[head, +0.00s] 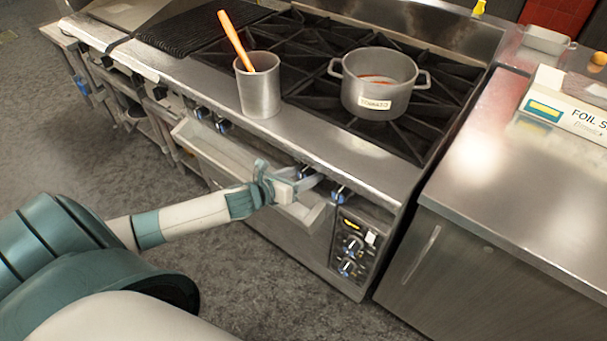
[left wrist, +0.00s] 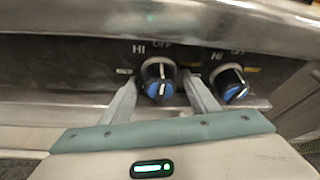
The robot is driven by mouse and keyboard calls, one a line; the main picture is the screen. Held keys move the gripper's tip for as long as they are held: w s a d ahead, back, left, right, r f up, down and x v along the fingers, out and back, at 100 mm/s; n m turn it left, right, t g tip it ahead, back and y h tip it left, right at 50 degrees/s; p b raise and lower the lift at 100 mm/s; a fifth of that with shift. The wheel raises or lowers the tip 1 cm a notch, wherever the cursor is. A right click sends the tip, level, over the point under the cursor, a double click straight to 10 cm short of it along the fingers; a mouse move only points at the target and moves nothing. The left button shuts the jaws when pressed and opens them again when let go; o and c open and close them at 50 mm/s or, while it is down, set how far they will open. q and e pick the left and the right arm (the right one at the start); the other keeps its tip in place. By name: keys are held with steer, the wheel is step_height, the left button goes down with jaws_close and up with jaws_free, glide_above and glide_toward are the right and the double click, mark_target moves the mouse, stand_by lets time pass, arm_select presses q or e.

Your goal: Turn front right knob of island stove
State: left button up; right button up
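The island stove (head: 400,185) has a row of front knobs under its steel edge. In the head view the right-end front knob (head: 340,193) is visible, and another knob (head: 305,173) is just left of it. In the left wrist view, a black and blue knob (left wrist: 160,82) lies between my left fingertips, with the right-end knob (left wrist: 230,84) outside the right finger. My left gripper (head: 305,190) is at the stove front, its fingers (left wrist: 160,88) spread on either side of the left of these two knobs, with small gaps. My right gripper is not in view.
A labelled pot (head: 375,85) and a steel container (head: 258,90) with an orange-handled utensil (head: 236,42) stand on the stove. A steel counter (head: 500,190) stands to the right.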

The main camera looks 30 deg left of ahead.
arm_select(q)
steer(key=c, duration=1)
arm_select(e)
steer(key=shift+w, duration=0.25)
